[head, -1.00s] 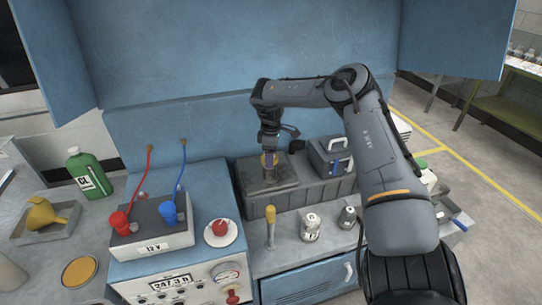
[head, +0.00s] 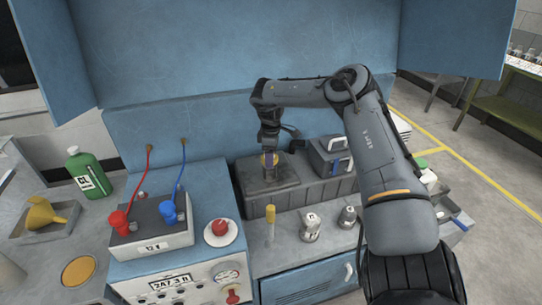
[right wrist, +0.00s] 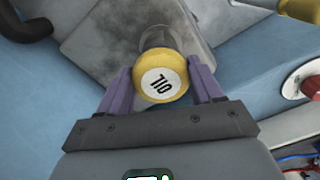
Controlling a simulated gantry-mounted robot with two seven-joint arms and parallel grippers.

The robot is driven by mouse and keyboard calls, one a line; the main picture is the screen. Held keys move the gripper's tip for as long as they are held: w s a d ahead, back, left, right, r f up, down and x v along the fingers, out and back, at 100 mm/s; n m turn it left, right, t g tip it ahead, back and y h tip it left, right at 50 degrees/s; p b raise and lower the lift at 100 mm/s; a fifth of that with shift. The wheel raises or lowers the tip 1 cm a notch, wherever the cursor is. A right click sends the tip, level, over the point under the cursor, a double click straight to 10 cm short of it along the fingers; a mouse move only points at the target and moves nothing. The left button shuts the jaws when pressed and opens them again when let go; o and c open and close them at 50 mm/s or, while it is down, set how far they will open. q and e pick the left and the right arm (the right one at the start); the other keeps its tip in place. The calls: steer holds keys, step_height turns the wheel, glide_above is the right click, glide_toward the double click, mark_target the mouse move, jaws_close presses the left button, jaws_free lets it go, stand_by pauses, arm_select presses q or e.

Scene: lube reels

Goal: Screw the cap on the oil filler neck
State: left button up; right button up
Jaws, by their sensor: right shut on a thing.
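The yellow oil cap (right wrist: 160,78) has a white round "OIL" label and sits between the two purple fingers of my right gripper (right wrist: 160,88). My right gripper is shut on the cap. The grey filler neck (right wrist: 158,38) shows just beyond the cap in the right wrist view. The cap appears lined up with the neck; how far it is seated cannot be told. My left gripper is not in view.
A dipstick with a yellow handle (head: 270,215), two small metal canisters (head: 311,227) and a grey box with a handle (head: 330,157) stand near the block. The battery box (head: 152,228), green oil bottle (head: 88,172) and yellow funnel (head: 42,213) are at left.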

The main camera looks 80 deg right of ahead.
steer(key=shift+f+b, duration=0.35)
steer(key=shift+f, duration=0.15)
stand_by(0.3)
steer(key=shift+a+f+m+b, duration=0.1)
steer(key=shift+m+b, duration=0.55)
steer(key=shift+m, duration=0.55)
steer(key=shift+m+b, duration=0.4)
steer(key=shift+m, duration=1)
